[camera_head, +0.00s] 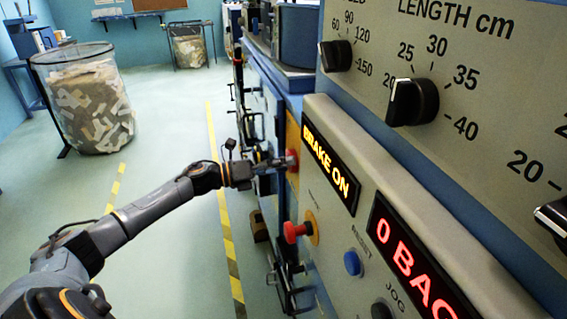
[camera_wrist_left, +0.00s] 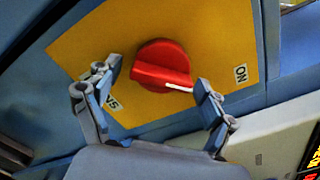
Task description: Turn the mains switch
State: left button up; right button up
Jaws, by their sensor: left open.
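The mains switch (camera_wrist_left: 160,62) is a red knob on a yellow plate (camera_wrist_left: 215,45) in the left wrist view. Its white pointer line aims to the lower right, below the ON label (camera_wrist_left: 240,74). Another label (camera_wrist_left: 109,101) is partly hidden by a finger. My left gripper (camera_wrist_left: 156,76) is open, one finger on each side of the knob. The right fingertip is close to the pointer end; I cannot tell whether it touches. In the head view my left gripper (camera_head: 276,161) reaches the red knob (camera_head: 292,160) on the machine's side. My right gripper is not in view.
The control panel (camera_head: 335,225) with lit BRAKE ON display (camera_head: 331,170), red push button (camera_head: 297,230) and blue button (camera_head: 352,264) stands close on the right. Black dials (camera_head: 412,102) sit above. A scrap bin (camera_head: 88,105) stands far left; the floor between is clear.

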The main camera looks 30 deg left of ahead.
pick_arm(q)
jog(key=shift+c, duration=0.4)
jog(key=c, duration=1.1)
jog(key=shift+o, duration=0.2)
jog(key=shift+r+n, duration=0.1)
jog(key=shift+n, duration=0.4)
jog(key=n+p, duration=0.1)
jog(key=n, duration=0.2)
jog(key=shift+r+n+p, duration=0.15)
jog(key=shift+n+p, duration=0.25)
jog(key=n+p, duration=0.2)
jog(key=n, duration=0.2)
jog(key=shift+r+n, duration=0.15)
jog(key=shift+n, duration=0.15)
jog(key=n+p, duration=0.2)
jog(key=n, duration=0.2)
jog(key=shift+r, duration=0.1)
jog(key=shift+n+p, duration=0.8)
jog(key=shift+n, duration=1.7)
